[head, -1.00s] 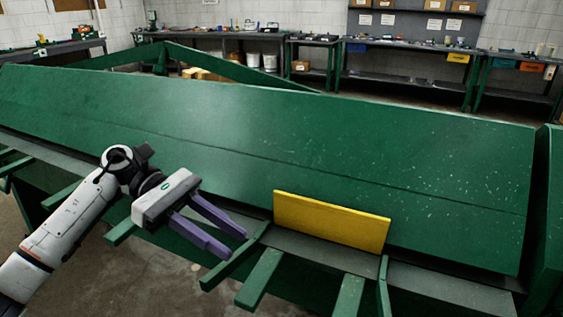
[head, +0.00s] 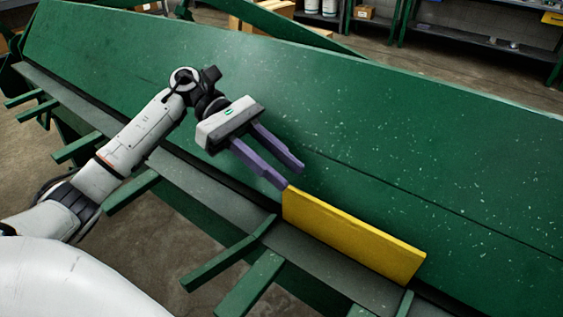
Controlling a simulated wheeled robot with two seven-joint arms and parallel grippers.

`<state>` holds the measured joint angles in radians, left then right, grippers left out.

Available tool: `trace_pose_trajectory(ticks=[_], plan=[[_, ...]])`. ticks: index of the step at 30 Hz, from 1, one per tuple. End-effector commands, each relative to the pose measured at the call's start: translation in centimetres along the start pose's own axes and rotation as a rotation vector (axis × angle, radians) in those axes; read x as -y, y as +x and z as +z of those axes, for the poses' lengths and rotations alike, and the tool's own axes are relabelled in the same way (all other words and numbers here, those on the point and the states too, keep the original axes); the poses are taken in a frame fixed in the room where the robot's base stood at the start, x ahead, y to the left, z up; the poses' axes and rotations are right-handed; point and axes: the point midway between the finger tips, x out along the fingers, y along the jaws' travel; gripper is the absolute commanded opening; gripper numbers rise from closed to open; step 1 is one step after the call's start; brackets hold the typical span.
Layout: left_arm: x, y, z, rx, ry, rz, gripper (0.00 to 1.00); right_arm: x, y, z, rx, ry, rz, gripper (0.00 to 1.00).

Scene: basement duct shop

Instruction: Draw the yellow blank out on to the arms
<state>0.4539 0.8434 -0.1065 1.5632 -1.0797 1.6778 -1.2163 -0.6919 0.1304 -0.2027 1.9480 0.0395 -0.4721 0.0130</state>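The yellow blank (head: 350,238) is a flat rectangular plate. It stands on its long edge on the grey ledge (head: 206,192), against or close to the big green sloping panel (head: 400,160). The green arms stick out from the ledge toward me; one arm (head: 228,256) and another (head: 252,282) are in front of the blank's left part. My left gripper (head: 292,178) is open, its two purple fingers apart with nothing between them. Its fingertips are just above the blank's upper left corner; I cannot tell whether they touch it. My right gripper is out of view.
More green arms (head: 78,146) project from the ledge at the left. Concrete floor (head: 160,250) shows below the ledge. Behind the panel are a green brace (head: 290,25), cardboard boxes (head: 270,12) and shelving (head: 470,38).

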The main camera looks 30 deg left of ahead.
Motion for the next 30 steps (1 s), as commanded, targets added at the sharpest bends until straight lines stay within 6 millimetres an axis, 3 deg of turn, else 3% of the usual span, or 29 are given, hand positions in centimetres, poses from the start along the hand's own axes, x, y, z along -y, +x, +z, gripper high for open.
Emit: trace_pose_trajectory(ticks=[5, 18, 30], plan=[[0.1, 1.7, 0.1, 0.002, -0.001, -0.004, 0.3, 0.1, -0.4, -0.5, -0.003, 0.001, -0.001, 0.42], [0.1, 8.9, 0.1, 0.002, -0.001, -0.002, 0.3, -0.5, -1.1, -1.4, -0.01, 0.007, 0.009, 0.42], [0.0, 10.2, 0.0, 0.0, 0.0, -0.001, 0.3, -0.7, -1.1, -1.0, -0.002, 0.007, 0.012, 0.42]])
